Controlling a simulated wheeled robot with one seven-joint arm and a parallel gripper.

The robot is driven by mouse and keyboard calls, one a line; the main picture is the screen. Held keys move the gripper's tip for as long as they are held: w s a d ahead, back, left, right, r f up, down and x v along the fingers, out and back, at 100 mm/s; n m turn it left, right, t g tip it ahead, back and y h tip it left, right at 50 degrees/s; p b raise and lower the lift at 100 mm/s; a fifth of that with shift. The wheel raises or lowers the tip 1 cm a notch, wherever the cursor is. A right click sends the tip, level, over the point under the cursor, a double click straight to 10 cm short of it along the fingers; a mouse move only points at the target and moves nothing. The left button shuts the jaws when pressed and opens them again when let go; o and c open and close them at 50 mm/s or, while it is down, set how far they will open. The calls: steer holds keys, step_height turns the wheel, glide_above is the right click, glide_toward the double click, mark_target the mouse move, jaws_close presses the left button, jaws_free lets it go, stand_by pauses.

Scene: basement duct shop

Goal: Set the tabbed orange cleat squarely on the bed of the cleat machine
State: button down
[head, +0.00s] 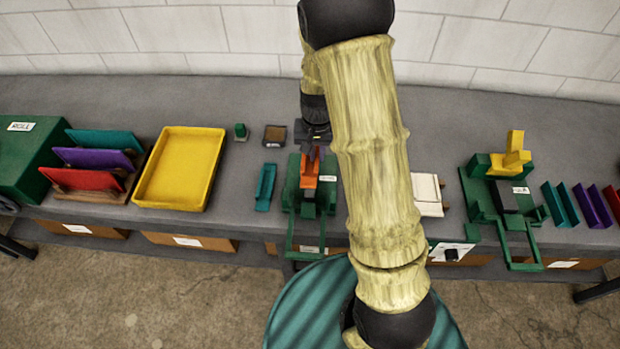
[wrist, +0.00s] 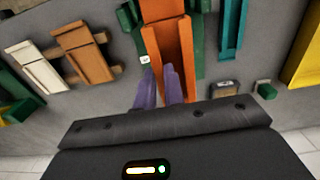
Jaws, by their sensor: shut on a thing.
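My gripper (head: 314,150) is shut on the orange cleat (head: 309,180), a channel with raised side walls. In the wrist view the purple fingertips (wrist: 160,76) meet the near end of the orange cleat (wrist: 163,20). The cleat is over the green machine (head: 323,207) in the middle of the bench, roughly in line with it. Green parts of the machine (wrist: 197,42) show beside the cleat in the wrist view. The cleat covers the bed, and I cannot tell whether it touches it. The cleat's tab is not clear. My arm hides the machine's right side.
A teal cleat (head: 265,187) lies just left of the machine, then a yellow tray (head: 180,168). A cream piece (head: 427,190) lies to the right, before a second green machine (head: 482,200) with a yellow part (head: 513,157).

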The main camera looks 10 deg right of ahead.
mark_target(317, 164)
step_height(317, 164, down, 5)
steer(key=shift+f+p, duration=0.1)
steer(key=shift+p, duration=0.8)
steer(key=shift+w+f, duration=0.15)
steer(key=shift+f, duration=0.25)
steer(key=shift+a, duration=0.1)
steer(key=shift+f+p, duration=0.7)
steer(key=shift+f, duration=1.35)
steer(key=shift+f, duration=0.1)
steer(key=c, duration=1.5)
jaws_free()
